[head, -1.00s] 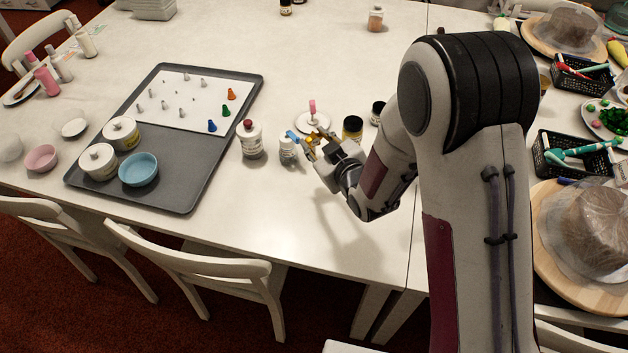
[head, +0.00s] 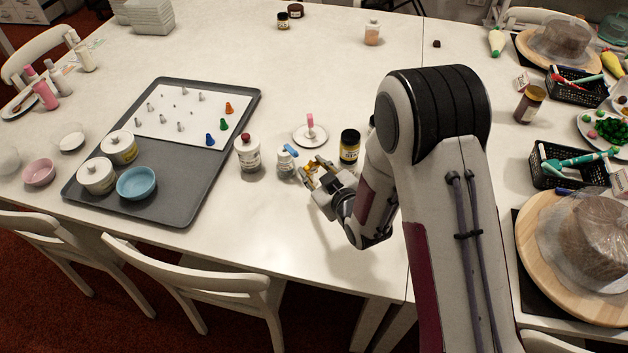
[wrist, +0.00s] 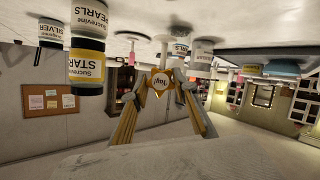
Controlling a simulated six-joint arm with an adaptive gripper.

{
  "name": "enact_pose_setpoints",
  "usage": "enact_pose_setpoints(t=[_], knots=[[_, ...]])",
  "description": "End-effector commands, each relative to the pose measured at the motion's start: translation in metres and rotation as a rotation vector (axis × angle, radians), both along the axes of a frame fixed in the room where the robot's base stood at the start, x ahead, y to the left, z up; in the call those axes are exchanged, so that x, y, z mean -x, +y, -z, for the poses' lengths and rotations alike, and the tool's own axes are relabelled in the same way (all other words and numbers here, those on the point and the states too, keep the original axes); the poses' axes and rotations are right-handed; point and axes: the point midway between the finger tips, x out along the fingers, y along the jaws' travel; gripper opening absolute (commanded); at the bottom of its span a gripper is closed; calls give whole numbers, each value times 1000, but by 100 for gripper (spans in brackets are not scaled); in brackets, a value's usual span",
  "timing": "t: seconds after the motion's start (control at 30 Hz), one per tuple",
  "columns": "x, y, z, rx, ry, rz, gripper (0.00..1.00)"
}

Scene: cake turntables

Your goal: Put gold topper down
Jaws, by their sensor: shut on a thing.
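In the head view my gripper (head: 312,174) is low near the table's front side, just right of the small white bottle with a blue cap (head: 286,164). A bit of gold shows at its fingers. I cannot tell whether the topper touches the table.
A red-capped bottle (head: 247,155), a small plate with a pink-topped item (head: 310,135) and a dark jar (head: 349,147) stand close around my gripper. A grey tray (head: 190,190) lies to the left. The white table (head: 270,225) is clear in front.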

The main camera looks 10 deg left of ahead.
Motion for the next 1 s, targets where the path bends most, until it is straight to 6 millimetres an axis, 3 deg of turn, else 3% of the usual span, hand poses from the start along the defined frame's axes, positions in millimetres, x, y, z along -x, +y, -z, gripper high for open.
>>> enact_pose_setpoints(t=[0.57, 1.0], knots=[[0, 0, 8, -1, -1, 1, 17], [0, 0, 41, 0, 0, 1, 17]])
